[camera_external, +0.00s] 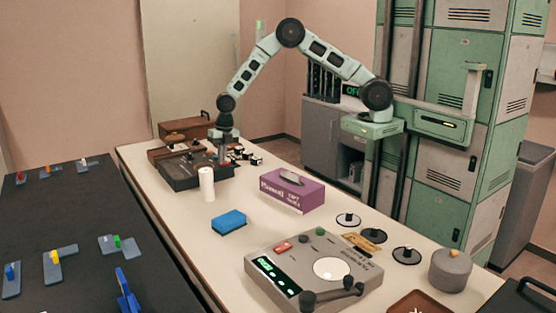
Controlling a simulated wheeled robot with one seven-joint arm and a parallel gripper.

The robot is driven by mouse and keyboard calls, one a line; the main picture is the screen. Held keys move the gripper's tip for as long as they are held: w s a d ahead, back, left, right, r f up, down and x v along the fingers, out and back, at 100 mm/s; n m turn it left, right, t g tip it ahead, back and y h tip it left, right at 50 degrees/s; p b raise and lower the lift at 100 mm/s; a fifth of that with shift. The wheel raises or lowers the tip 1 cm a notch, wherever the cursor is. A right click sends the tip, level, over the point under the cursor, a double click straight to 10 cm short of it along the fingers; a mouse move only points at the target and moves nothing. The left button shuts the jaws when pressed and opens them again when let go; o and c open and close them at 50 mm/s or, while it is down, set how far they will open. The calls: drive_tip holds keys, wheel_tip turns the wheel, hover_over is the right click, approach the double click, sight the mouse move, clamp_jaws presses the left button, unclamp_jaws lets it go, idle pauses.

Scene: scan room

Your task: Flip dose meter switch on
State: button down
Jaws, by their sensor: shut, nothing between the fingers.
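My gripper (223,159) points down at the black box-like device (185,178) at the far end of the white table. The fingers are shut, small in view, and hold nothing. They are at the device's right part; I cannot tell whether they touch it. A grey device (290,245) with a lit green screen, a round white dial, a red button and a green button lies at the near end of the table. No label tells which device is the dose meter. No switch or its position can be made out. A display (352,91) with green letters, partly hidden, shows behind my arm.
A white roll (206,184), blue sponge (229,222) and purple box (291,190) stand between the two devices. A brown case (187,127) is behind the black device. A grey pot (450,269) stands at the right. A dark table (75,235) with several coloured levers is at the left.

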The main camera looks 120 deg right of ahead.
sight(230, 164)
drive_tip(key=shift+w+f+g, duration=0.1)
drive_tip(key=shift+f+g, duration=0.1)
drive_tip(key=shift+g, duration=0.1)
drive_tip(key=shift+s, duration=0.2)
drive_tip(key=shift+s+r+p, duration=0.1)
drive_tip(key=shift+s+p, duration=0.3)
drive_tip(key=shift+s, duration=0.2)
drive_tip(key=shift+r, duration=0.1)
drive_tip(key=r+p, duration=0.2)
drive_tip(key=r, duration=0.1)
drive_tip(key=r+p, duration=0.1)
drive_tip(key=shift+s+r+p, duration=0.25)
drive_tip(key=shift+s+p, duration=0.05)
drive_tip(key=shift+p, duration=0.1)
wheel_tip(230, 164, up, 9)
drive_tip(key=s+b, duration=0.1)
drive_tip(key=b, duration=0.2)
drive_tip(key=shift+s, duration=0.2)
drive_tip(key=shift+r, duration=0.1)
